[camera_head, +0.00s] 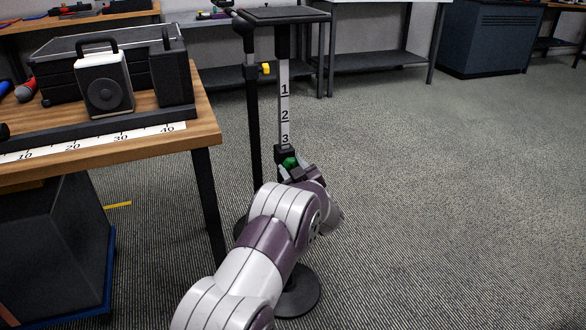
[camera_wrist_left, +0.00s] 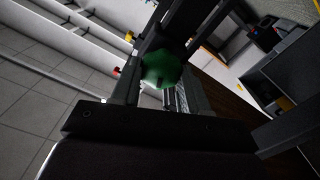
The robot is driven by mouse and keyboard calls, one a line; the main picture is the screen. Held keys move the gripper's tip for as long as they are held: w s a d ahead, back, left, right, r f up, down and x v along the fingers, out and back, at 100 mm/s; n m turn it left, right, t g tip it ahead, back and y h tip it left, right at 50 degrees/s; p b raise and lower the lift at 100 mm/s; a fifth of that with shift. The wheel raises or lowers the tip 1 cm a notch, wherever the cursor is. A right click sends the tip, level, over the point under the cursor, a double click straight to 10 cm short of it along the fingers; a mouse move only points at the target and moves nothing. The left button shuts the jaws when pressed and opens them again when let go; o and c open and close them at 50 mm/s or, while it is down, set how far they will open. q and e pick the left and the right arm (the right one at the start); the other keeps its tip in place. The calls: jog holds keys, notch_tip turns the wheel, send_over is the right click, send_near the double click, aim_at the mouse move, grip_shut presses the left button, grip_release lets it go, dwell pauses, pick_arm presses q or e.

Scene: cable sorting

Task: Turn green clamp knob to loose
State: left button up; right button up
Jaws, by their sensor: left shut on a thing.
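The green clamp knob (camera_head: 289,162) sits on a dark collar of an upright post (camera_head: 284,98) marked 1, 2, 3, just below the 3. In the left wrist view the green knob (camera_wrist_left: 161,69) is large and dimly lit, between my finger parts. My left gripper (camera_head: 296,173) reaches the knob from the front and is shut on it. My arm and wrist hide the post below the collar. The knob's loose or tight state cannot be read. My right gripper is not in view.
A dark flat top (camera_head: 281,15) crowns the post. A second dark stand (camera_head: 254,130) with a yellow knob (camera_head: 265,69) is close on the left. A wooden table (camera_head: 209,122) holding a speaker (camera_head: 104,84) stands further left. Open carpet (camera_head: 450,200) lies to the right.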

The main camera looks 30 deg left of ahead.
pick_arm(q)
jog(key=n, duration=0.2)
jog(key=n+b, duration=0.1)
jog(key=shift+s+f+n, duration=0.1)
jog(key=shift+f+n, duration=0.15)
jog(key=shift+n, duration=0.05)
jog(key=shift+f+n+b, duration=0.15)
jog(key=shift+n+b, duration=3.6)
jog(key=shift+n, duration=2.05)
jog(key=o, duration=1)
jog(key=shift+o, duration=0.2)
